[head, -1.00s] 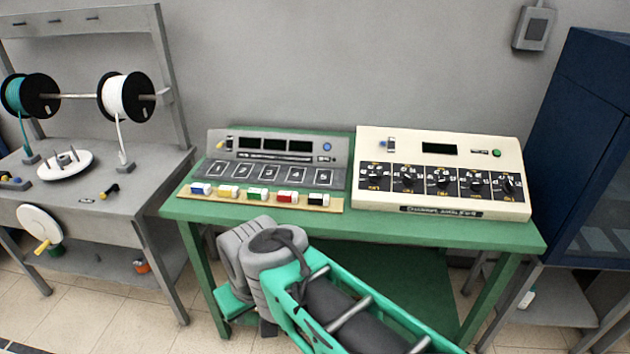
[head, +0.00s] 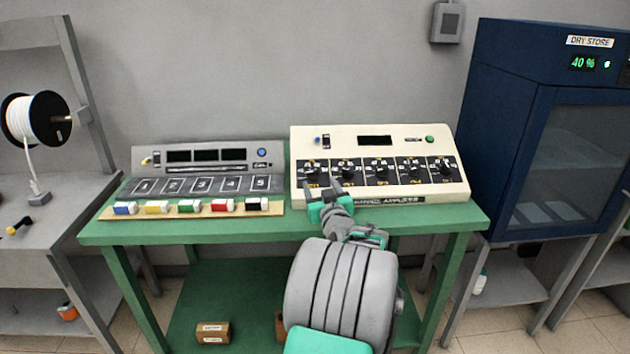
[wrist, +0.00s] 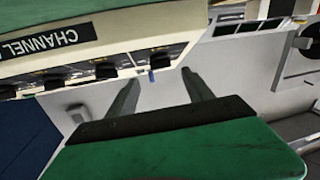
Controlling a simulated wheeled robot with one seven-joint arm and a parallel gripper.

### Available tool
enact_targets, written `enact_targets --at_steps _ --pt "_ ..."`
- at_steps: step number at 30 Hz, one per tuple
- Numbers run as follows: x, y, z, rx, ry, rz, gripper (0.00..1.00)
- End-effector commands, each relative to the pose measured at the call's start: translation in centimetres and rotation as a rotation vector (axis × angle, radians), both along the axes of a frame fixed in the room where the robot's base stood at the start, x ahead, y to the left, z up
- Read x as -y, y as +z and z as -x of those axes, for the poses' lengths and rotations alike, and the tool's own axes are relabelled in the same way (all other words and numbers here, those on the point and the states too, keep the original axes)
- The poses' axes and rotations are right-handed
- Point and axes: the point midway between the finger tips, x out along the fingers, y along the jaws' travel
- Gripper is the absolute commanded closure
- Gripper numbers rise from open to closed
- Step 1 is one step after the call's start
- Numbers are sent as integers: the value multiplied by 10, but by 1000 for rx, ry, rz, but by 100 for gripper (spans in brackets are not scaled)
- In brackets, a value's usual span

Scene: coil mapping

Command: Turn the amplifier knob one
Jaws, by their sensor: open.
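The cream amplifier (head: 375,140) stands on the green bench, with a row of several black knobs on its dark panels. Its leftmost knob (head: 311,170) shows just above and left of my gripper. My gripper (head: 325,184) is at the amplifier's lower front left. In the wrist view, which is upside down, my gripper (wrist: 160,76) is open and empty, its two fingers apart. The end knob of the row (wrist: 160,62) lies in line with the gap between the fingertips. I see no contact. The knob's exact setting is too small to read.
A grey console (head: 210,155) with numbered pads and a row of coloured blocks (head: 190,207) stands left on the green bench (head: 430,222). A blue dry-store cabinet (head: 500,120) stands right. A grey bench with a white spool (head: 20,118) is at the left.

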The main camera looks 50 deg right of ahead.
Motion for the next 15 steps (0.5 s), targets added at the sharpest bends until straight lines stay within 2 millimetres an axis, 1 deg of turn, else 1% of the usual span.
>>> enact_targets --at_steps 1,6,10,15 --pt "5 0 -9 -2 3 -1 40" --pt "26 1 -35 -2 3 -1 40" --pt "36 1 -46 -1 3 -2 40" --pt "39 0 -48 -2 1 -3 40"
